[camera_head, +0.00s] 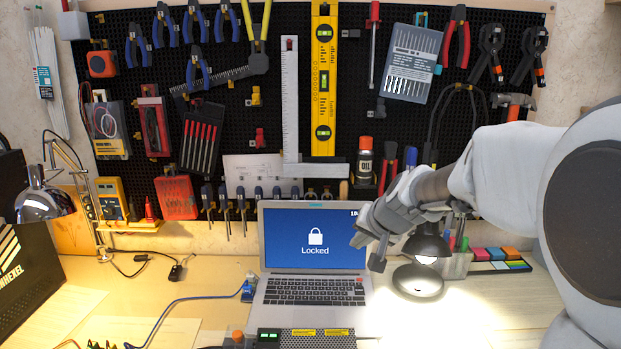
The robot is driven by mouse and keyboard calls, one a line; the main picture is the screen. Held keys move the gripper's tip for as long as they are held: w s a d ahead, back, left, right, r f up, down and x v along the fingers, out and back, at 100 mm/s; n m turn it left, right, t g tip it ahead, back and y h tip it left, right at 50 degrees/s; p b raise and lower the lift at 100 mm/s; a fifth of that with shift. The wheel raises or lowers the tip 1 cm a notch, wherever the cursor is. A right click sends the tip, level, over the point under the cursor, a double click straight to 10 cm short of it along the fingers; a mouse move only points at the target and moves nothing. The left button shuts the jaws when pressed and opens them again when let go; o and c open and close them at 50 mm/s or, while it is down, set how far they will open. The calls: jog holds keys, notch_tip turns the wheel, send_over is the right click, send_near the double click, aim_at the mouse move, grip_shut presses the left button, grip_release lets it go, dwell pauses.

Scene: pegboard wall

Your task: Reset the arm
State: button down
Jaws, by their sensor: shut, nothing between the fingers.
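My gripper (367,252) is at the end of my arm, which reaches in from the right side of the head view. It hangs in the air in front of the right edge of the laptop (315,290) and holds nothing. Its fingers look close together and small at this distance. The laptop stands open on the workbench with a blue "Locked" screen. My forearm covers part of the lower right of the pegboard and part of the black desk lamp (418,280).
A black pegboard (275,100) full of tools rises behind the workbench (215,275). A silver lamp (45,203) and yellow multimeter (111,200) stand at left. A green-lit box (305,338) sits at the front edge. Sticky notes (500,259) lie at right.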

jog(key=s+d+r+n+g+h, duration=0.1)
jog(key=s+d+n+g+h, duration=0.2)
jog(key=s, duration=2.7)
notch_tip(320, 180, up, 15)
jog(key=p, duration=1.5)
jog(key=shift+s+d+f+n, duration=0.15)
jog(key=shift+s+d+n, duration=0.15)
jog(key=shift+d+n, duration=0.15)
